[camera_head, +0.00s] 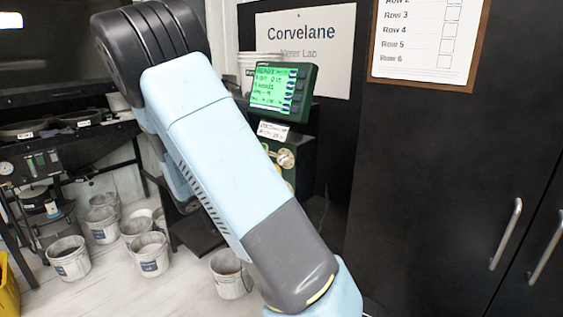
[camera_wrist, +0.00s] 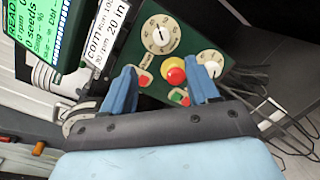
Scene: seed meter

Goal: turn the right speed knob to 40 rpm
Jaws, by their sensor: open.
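The green control panel (camera_wrist: 140,50) fills the middle of the wrist view. Near its top is a round dial with a scale ring and a white knob (camera_wrist: 160,35); its marks are too small to read. A second, similar dial (camera_wrist: 210,60) is at the right. I cannot tell which one is the right speed knob. My gripper (camera_wrist: 163,72) is open and empty, its blue fingers spread in front of the panel, apart from the upper dial. In the head view, my arm hides the gripper and part of the panel; one pale dial (camera_head: 285,159) shows.
A red-and-yellow button (camera_wrist: 174,74) lies between the fingers in the picture, with small red-green switches (camera_wrist: 145,79) nearby. A green display (camera_head: 277,88) sits above the panel, a label card (camera_wrist: 108,30) beside it. Wire racks (camera_wrist: 280,125) are at right. Buckets (camera_head: 70,258) stand on the floor.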

